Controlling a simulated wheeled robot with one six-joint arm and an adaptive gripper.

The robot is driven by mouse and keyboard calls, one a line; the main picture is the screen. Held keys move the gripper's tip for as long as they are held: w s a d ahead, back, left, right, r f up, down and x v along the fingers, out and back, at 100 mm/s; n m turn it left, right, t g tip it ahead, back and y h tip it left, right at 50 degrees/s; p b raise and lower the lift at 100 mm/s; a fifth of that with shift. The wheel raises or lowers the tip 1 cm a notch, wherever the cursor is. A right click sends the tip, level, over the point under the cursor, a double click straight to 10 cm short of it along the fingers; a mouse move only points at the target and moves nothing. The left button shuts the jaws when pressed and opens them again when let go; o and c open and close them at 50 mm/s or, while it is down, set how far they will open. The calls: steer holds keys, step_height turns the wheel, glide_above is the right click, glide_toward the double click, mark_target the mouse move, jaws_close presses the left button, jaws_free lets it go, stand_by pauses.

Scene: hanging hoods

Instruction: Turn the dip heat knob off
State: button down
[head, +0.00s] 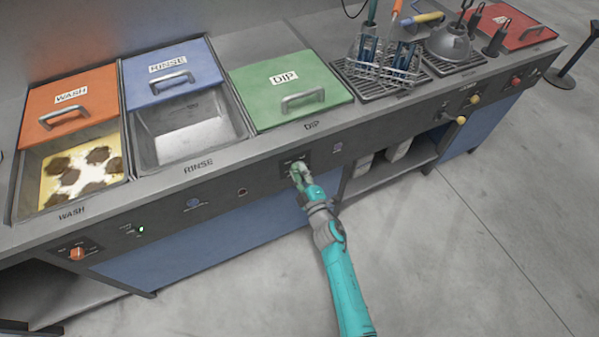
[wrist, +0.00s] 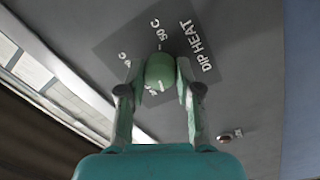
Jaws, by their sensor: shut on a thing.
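The dip heat knob (wrist: 160,71) is a rounded green knob on a dark plate on the station's front panel. The plate (wrist: 188,28) reads "DIP HEAT" with a "50 C" mark; another mark is partly covered by a finger. A pale line shows on the knob's lower part; its exact setting is hard to tell. My gripper (wrist: 161,82) is shut on the knob, one finger on each side. In the head view my gripper (head: 299,174) covers most of the knob, below the green dip lid (head: 288,90).
A wash knob (head: 77,254), orange, is far left on the panel. A small round fitting (wrist: 231,136) is near my right finger in the wrist view. The blue rinse lid (head: 170,75) is pushed back. The counter edge overhangs the panel; the floor in front is clear.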

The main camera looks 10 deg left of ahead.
steer(key=n, duration=0.5)
steer(key=shift+n, duration=0.4)
steer(key=shift+n+y, duration=0.5)
steer(key=shift+n, duration=1.5)
steer(key=c, duration=0.8)
jaws_free()
steer(key=v, duration=1.2)
steer(key=shift+r, duration=0.1)
